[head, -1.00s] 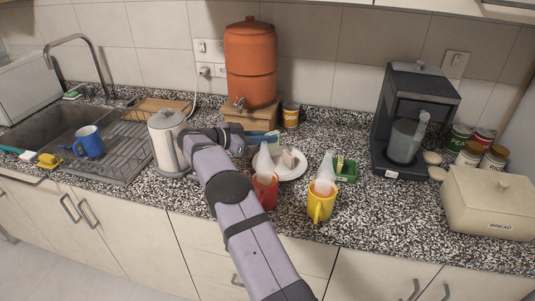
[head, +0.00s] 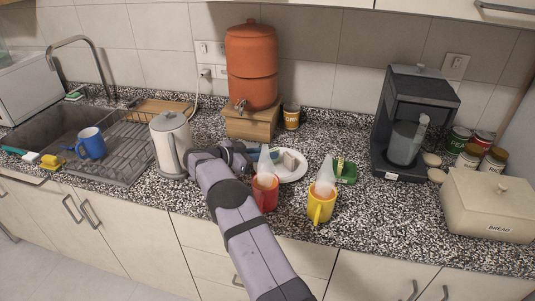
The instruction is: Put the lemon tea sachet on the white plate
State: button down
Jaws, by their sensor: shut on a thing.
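The white plate (head: 298,173) lies on the speckled counter behind the red and yellow mugs. A small pale tan and grey packet (head: 290,159) is on it; I cannot read what it is. A green tray (head: 347,175) with a yellowish item (head: 340,166) in it stands right of the plate; I cannot tell whether that is the lemon tea sachet. My gripper (head: 251,153) is low at the plate's left edge, behind the red mug. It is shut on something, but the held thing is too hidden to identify.
The red mug (head: 265,196) and yellow mug (head: 320,209) stand in front, each with a pale translucent cone above. A white kettle (head: 170,145) is left of my arm, an orange water dispenser (head: 251,70) behind, a coffee machine (head: 416,100) at right.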

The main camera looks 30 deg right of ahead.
jog(key=shift+f, duration=0.5)
jog(key=c, duration=1.8)
grip_release()
jog(key=shift+r, duration=0.55)
jog(key=b+v, duration=0.2)
jog(key=v, duration=0.9)
jog(key=shift+a, duration=0.1)
jog(key=shift+a+r, duration=0.15)
jog(key=shift+a, duration=0.25)
jog(key=shift+w+r, duration=0.1)
